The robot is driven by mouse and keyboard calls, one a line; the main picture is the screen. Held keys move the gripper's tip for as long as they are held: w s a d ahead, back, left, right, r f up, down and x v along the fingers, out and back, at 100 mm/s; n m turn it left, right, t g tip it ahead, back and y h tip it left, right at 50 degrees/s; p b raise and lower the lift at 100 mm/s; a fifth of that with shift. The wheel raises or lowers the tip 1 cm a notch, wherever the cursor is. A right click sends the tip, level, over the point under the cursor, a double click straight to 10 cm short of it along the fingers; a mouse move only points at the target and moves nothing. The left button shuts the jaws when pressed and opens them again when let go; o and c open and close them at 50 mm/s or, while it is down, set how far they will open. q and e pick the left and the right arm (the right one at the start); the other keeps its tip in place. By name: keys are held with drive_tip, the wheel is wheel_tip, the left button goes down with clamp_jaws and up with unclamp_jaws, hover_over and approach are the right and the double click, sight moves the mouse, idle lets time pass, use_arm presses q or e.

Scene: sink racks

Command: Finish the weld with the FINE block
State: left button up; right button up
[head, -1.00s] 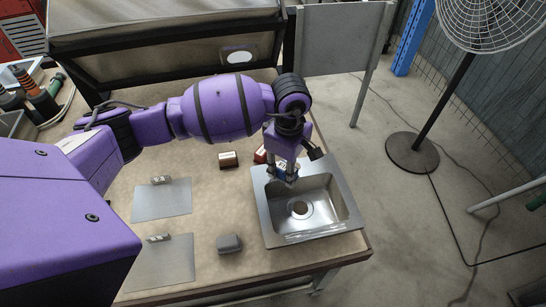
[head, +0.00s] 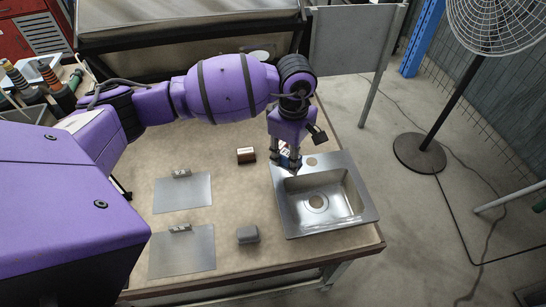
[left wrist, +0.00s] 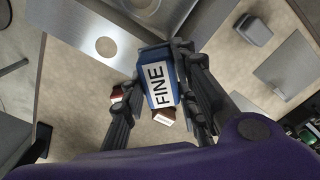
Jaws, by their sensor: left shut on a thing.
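My left gripper (head: 287,166) is shut on a blue block with a white FINE label; the label reads clearly on the FINE block (left wrist: 159,82) in the left wrist view. The gripper points down by the far left corner of the steel sink (head: 352,216). I cannot tell the block's exact height over the rim. The sink also shows at the upper left of the left wrist view (left wrist: 70,18). A weld bead is not clear in these frames. My right gripper is out of view.
A dark brown block (head: 246,155) lies left of the gripper; a red block (left wrist: 117,97) shows in the left wrist view. A grey block (head: 247,234) and two metal plates (head: 183,195) (head: 183,255) lie on the table. A fan (head: 420,153) stands on the floor at right.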

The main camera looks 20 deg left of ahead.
use_arm(q)
drive_tip(key=shift+r+p, duration=0.5)
drive_tip(key=shift+r, duration=1.35)
